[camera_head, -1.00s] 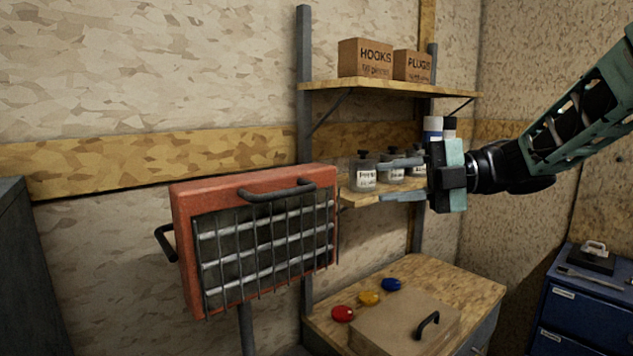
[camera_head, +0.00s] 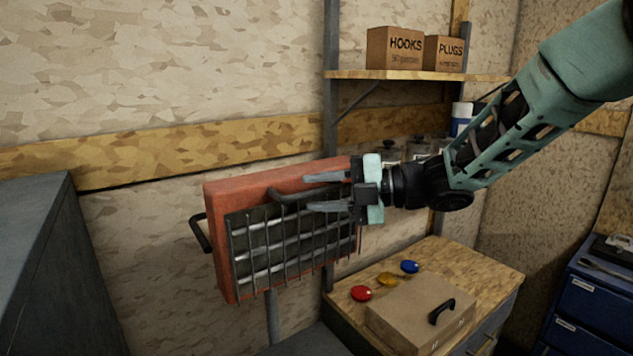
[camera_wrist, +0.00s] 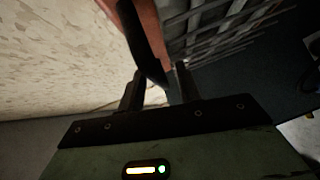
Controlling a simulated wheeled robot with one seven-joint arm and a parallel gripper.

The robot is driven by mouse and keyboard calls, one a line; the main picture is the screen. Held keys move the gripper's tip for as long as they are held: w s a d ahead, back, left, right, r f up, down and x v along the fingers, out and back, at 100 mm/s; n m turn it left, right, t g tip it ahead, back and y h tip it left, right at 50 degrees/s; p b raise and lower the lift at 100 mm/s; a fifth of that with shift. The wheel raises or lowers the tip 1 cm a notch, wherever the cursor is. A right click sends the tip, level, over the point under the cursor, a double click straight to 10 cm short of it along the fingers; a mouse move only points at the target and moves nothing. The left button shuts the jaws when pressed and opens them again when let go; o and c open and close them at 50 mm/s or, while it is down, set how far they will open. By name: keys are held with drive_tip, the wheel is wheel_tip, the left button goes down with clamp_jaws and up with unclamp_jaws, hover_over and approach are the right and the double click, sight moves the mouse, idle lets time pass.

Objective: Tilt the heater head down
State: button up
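The heater head (camera_head: 218,235) is a red-orange box with a dark wire grille (camera_head: 290,245) over pale bars, on a grey post (camera_head: 272,315). A dark handle (camera_head: 285,192) runs along its upper front edge, and another sticks out at its left side (camera_head: 200,233). My gripper (camera_head: 322,192) is at the upper right of the head, its two fingers spread apart and pointing left along the top handle. In the wrist view, the dark handle (camera_wrist: 143,45) reaches down to the gap between my fingertips (camera_wrist: 158,88). I cannot tell whether they touch it.
A wooden shelf (camera_head: 420,75) with boxes and jars is behind my arm. A low wooden bench (camera_head: 490,268) with red, yellow and blue buttons and a handled box (camera_head: 405,315) stands at lower right. A grey cabinet (camera_head: 50,270) is at left, a blue drawer unit (camera_head: 600,300) at far right.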

drive_tip(key=shift+a, duration=0.5)
drive_tip(key=shift+c, duration=0.3)
clamp_jaws()
drive_tip(key=shift+f, duration=0.1)
drive_tip(key=shift+f, duration=0.1)
drive_tip(key=s+d+f+n+g+y+b, duration=0.2)
drive_tip(key=f+n+y+b, duration=0.5)
drive_tip(key=b, duration=3.8)
wheel_tip(320, 180, down, 4)
drive_tip(key=s+n, duration=0.1)
drive_tip(key=n, duration=0.2)
drive_tip(key=shift+s+d+r+y, duration=0.15)
drive_tip(key=shift+s+d+y, duration=0.15)
drive_tip(key=shift+d, duration=0.05)
